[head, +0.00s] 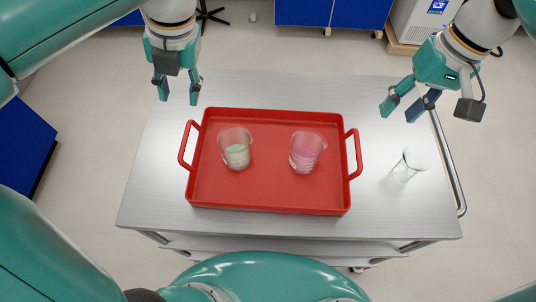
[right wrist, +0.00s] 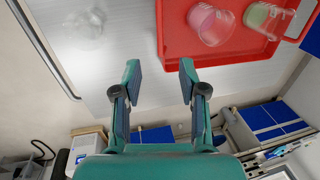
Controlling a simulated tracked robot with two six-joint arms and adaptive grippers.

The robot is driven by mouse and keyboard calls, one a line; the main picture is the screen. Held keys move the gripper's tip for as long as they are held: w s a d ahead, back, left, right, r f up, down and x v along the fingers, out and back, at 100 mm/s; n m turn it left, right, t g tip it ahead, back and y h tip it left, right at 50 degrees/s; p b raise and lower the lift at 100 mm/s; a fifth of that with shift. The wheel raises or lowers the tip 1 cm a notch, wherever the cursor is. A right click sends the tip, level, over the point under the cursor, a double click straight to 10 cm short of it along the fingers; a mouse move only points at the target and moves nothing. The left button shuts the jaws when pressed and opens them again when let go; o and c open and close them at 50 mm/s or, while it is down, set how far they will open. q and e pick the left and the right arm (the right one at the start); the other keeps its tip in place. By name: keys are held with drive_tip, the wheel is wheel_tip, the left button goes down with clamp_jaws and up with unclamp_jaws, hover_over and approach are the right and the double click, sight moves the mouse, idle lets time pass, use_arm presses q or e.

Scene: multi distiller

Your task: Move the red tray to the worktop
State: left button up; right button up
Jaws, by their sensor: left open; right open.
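The red tray (head: 270,197) lies flat on a grey metal cart top (head: 150,190), with a handle on its left and right sides. It holds a beaker with pale green contents (head: 236,150) on the left and a beaker with pink contents (head: 305,153) on the right. The tray also shows in the right wrist view (right wrist: 175,42). My left gripper (head: 178,95) is open and empty above the cart's back left, apart from the tray. My right gripper (head: 403,110) is open and empty above the back right, apart from the right handle; it also shows in the right wrist view (right wrist: 158,75).
An empty clear beaker (head: 408,165) stands on the cart right of the tray. A metal rail (head: 447,165) runs along the cart's right side. Blue cabinets (head: 330,12) and a white machine (head: 420,20) stand behind, across open floor.

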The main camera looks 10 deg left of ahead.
sight(185, 137)
use_arm(q)
drive_tip(key=x, duration=1.6)
drive_tip(key=shift+w+f, duration=0.1)
drive_tip(key=shift+f, duration=0.35)
use_arm(e)
drive_tip(key=a+f, duration=0.1)
drive_tip(key=f, duration=0.4)
drive_tip(key=a+f, duration=0.1)
drive_tip(key=f, duration=0.5)
drive_tip(key=a+f, duration=0.1)
drive_tip(key=f, duration=0.4)
drive_tip(key=shift+s+f, duration=0.1)
drive_tip(key=shift+f, duration=0.2)
use_arm(q)
clamp_jaws()
use_arm(e)
clamp_jaws()
drive_tip(key=shift+a, duration=0.1)
